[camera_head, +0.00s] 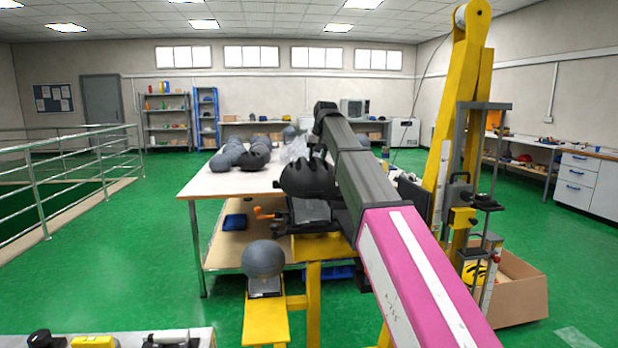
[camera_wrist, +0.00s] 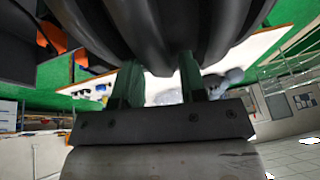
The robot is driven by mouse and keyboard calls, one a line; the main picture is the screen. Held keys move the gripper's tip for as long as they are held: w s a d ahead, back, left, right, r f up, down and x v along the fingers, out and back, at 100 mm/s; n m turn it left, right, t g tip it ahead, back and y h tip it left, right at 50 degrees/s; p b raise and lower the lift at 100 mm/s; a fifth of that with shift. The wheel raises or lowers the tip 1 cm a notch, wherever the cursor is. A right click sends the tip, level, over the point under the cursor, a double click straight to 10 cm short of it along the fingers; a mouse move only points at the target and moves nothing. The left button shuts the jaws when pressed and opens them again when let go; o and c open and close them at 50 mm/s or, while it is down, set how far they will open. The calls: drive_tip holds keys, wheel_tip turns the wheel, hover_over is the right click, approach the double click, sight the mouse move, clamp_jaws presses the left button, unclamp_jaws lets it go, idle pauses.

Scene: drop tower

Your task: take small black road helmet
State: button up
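The black road helmet (camera_head: 305,180) is just above a dark grey block on a yellow stand, in the middle of the head view. I cannot tell whether it touches the block. My gripper (camera_head: 318,153) reaches down to the helmet's top from above. In the wrist view the helmet's ribbed shell (camera_wrist: 155,25) fills the top of the picture. The two fingers of my gripper (camera_wrist: 160,78) stand apart and run up to the shell. Their tips are hidden by the ribs, so I cannot tell whether they clamp it.
A white table (camera_head: 215,186) with several grey headforms stands behind. A yellow drop tower (camera_head: 455,130) rises at the right, near a cardboard box (camera_head: 525,295). A grey headform (camera_head: 264,258) sits on a low yellow stand in front. Green floor is open at the left, beside a railing (camera_head: 70,165).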

clamp_jaws()
drive_tip(key=shift+r, duration=0.2)
